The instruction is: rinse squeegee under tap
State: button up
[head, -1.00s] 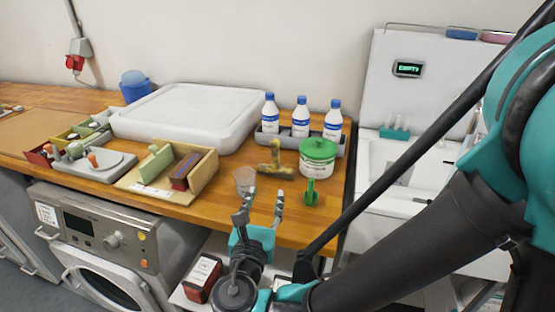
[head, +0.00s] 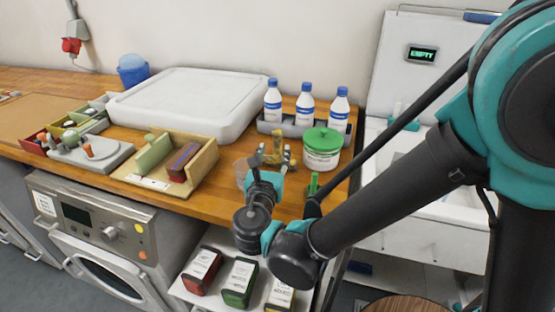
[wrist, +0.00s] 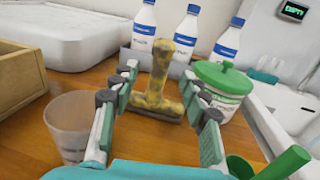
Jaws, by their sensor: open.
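The squeegee (head: 276,148) is a T-shaped tool, yellow with dark stains. The forearm and hand hide part of the squeegee in the head view. No tap can be made out; a white basin unit (head: 425,205) stands at the right.
A clear cup (wrist: 72,122) stands close left of my gripper. A green-lidded tub (head: 321,150) and a green-handled tool (wrist: 285,163) are close right. Bottles (head: 305,106) stand in a grey rack behind. A wooden tray (head: 205,160) lies left.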

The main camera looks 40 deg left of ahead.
aim_at(277, 142)
jog(key=shift+x, duration=3.1)
grip_shut()
